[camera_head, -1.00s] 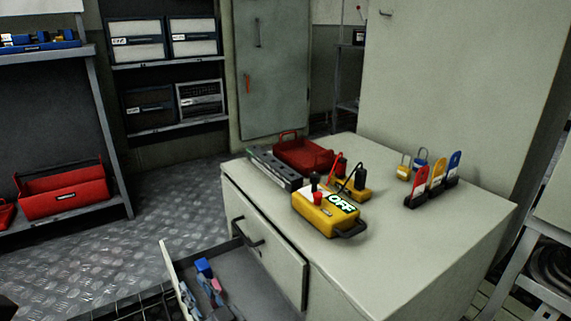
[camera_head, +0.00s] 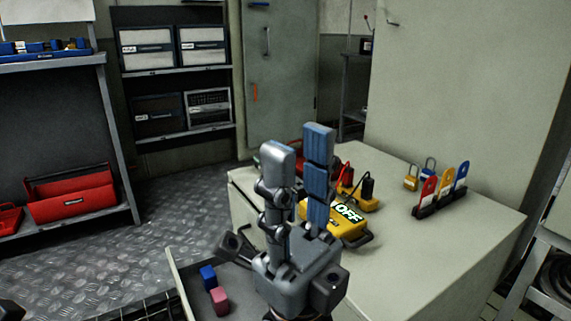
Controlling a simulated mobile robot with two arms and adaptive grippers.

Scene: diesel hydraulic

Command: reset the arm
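My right gripper (camera_head: 298,143) stands upright in the middle of the head view, in front of the cabinet. Its two blue-grey fingers point up with a clear gap between them, and nothing shows between them. It hides part of the cabinet top, the red tray and the yellow box from my viewpoint. My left gripper is not in view; only a dark shape shows in the lower left corner.
The yellow box marked OFF (camera_head: 348,226) stands on the cabinet top (camera_head: 430,255), near padlocks (camera_head: 411,178) and tags (camera_head: 441,190). Below, an open drawer (camera_head: 178,285) holds blue (camera_head: 208,276) and pink (camera_head: 220,301) blocks. Shelves with red toolboxes (camera_head: 70,196) stand left.

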